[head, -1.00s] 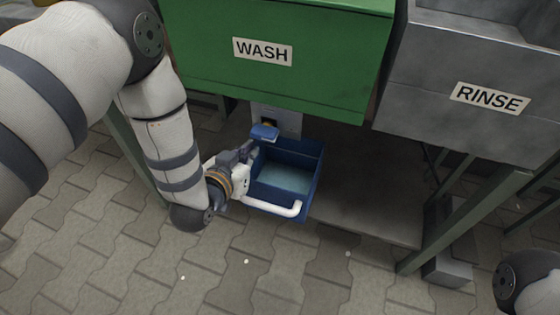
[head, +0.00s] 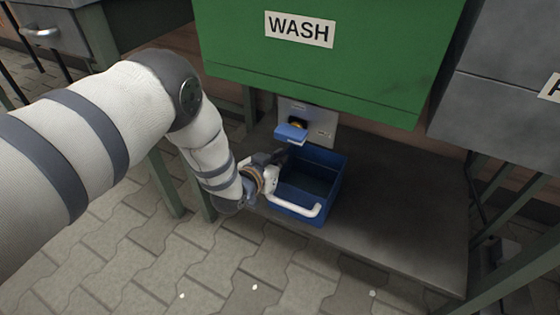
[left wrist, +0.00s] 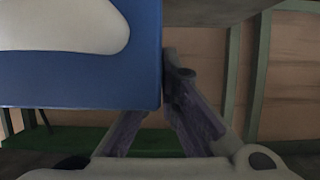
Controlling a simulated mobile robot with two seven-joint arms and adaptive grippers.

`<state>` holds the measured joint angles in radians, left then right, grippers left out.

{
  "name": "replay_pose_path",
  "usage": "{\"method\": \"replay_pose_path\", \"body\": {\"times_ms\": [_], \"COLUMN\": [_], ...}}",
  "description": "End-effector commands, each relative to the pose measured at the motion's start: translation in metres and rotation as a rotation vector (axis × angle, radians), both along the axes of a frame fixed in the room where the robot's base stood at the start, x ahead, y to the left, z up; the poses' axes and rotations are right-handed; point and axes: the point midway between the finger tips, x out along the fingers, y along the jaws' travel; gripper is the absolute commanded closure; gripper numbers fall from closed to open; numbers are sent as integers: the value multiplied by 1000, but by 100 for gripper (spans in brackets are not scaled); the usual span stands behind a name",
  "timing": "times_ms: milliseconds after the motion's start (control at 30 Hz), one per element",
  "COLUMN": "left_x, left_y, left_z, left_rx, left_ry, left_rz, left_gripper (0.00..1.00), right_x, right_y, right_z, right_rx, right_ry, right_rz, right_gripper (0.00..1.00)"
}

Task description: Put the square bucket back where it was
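The square bucket (head: 302,165) is blue with a white handle (head: 300,210) on its front. In the head view it is upright at the front of the low shelf, below the green WASH tank and just in front of the blue tap. My left gripper (head: 281,160) is at the bucket's left rim. In the left wrist view the bucket (left wrist: 70,80) fills the upper left. The fingers (left wrist: 163,95) close in at its side edge, one partly hidden behind it; they appear shut on the side wall. My right gripper is out of view.
The green WASH tank (head: 330,70) hangs over the shelf (head: 400,210). The blue tap (head: 291,133) is close behind the bucket. Shelf space to the bucket's right is clear. A grey tank (head: 500,110) stands at right, and green legs (head: 163,182) at left.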

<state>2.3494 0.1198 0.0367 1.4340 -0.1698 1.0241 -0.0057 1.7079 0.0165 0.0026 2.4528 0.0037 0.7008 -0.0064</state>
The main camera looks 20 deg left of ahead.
Motion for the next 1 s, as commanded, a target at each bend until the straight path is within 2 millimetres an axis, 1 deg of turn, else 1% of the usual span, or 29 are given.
{"method": "replay_pose_path", "body": {"times_ms": [167, 200, 267, 533, 600, 667, 767, 800, 900, 1000], "left_x": [1, 0, 0, 0, 0, -9, -32, -43, -69, -90], "left_y": [0, 0, 0, 0, 0, 0, 2, 3, 4, 5], "left_z": [-3, -3, -3, -2, 3, 8, 23, 28, 38, 44], "left_rx": [-1, 0, 0, 0, 0, 0, -1, -1, -1, 1], "left_ry": [-3, -1, -1, -1, -2, 0, -3, -3, -2, -1], "left_rz": [0, 0, 0, 0, 0, 0, 0, 0, 0, 0], "left_gripper": [100, 88, 75, 75, 75, 75, 75, 75, 75, 75], "right_x": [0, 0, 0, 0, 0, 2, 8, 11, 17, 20], "right_y": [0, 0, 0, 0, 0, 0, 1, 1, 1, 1], "right_z": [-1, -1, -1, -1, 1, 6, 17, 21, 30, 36], "right_rx": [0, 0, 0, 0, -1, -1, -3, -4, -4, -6], "right_ry": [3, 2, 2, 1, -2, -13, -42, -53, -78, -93], "right_rz": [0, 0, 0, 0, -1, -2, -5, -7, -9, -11], "right_gripper": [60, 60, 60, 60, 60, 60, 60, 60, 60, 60]}}
